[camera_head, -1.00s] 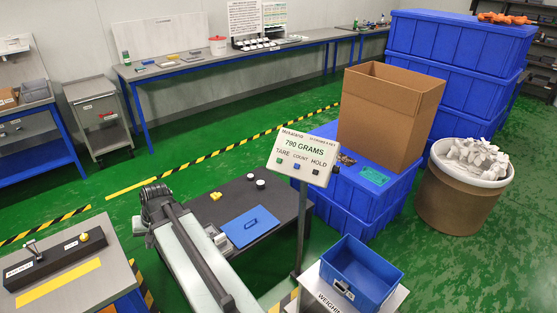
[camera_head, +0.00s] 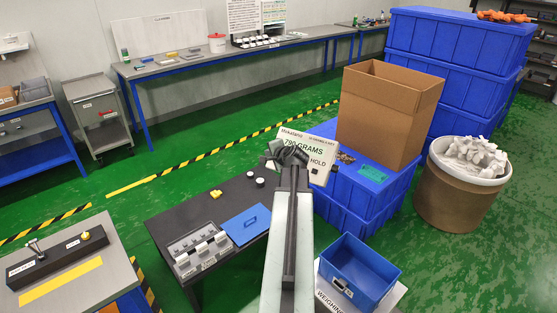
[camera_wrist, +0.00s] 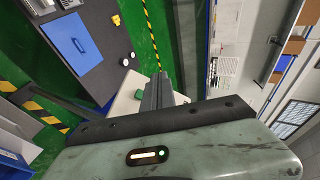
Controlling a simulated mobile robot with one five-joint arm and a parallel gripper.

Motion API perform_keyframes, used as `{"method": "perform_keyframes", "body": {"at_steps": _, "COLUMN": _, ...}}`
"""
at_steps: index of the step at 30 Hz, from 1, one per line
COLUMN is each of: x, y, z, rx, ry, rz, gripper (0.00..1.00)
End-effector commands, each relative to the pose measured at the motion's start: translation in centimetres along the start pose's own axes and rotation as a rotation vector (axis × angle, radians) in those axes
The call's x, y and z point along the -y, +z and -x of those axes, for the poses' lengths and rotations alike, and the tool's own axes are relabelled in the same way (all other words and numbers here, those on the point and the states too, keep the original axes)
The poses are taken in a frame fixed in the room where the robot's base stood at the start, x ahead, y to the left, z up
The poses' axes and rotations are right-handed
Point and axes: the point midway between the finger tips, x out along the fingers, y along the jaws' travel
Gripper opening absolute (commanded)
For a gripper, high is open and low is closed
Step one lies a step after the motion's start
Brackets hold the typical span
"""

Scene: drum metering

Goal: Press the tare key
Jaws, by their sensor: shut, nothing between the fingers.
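The scale's off-white display panel (camera_head: 322,150) reads "790 GRAMS" and stands on a post behind my arm in the head view. The HOLD label shows on its right; my gripper (camera_head: 288,152) covers the lower left part, where the tare and count keys sit. In the wrist view, part of the panel (camera_wrist: 122,106) shows with the green tare key (camera_wrist: 138,94) just left of my shut fingers (camera_wrist: 160,88). The fingers look close to the panel, but I cannot tell whether they touch it. Nothing is held.
A blue bin (camera_head: 360,270) sits on the weighing platform at the front. Left of my arm, a dark table (camera_head: 180,215) holds a blue lid (camera_head: 246,224) and a grey tray. Blue crates (camera_head: 365,190) with a cardboard box (camera_head: 388,112) stand behind the panel.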

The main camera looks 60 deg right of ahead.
Motion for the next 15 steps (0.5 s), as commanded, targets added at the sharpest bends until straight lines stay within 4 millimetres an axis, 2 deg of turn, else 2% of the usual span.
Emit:
{"method": "perform_keyframes", "body": {"at_steps": 10, "x": -0.1, "y": 0.1, "z": -0.2, "rx": 0.002, "ry": 0.001, "rz": 0.002, "gripper": 0.0}}
{"method": "perform_keyframes", "body": {"at_steps": 15, "x": -0.7, "y": -0.4, "z": -1.0, "rx": 0.002, "ry": 0.001, "rz": 0.002, "gripper": 0.0}}
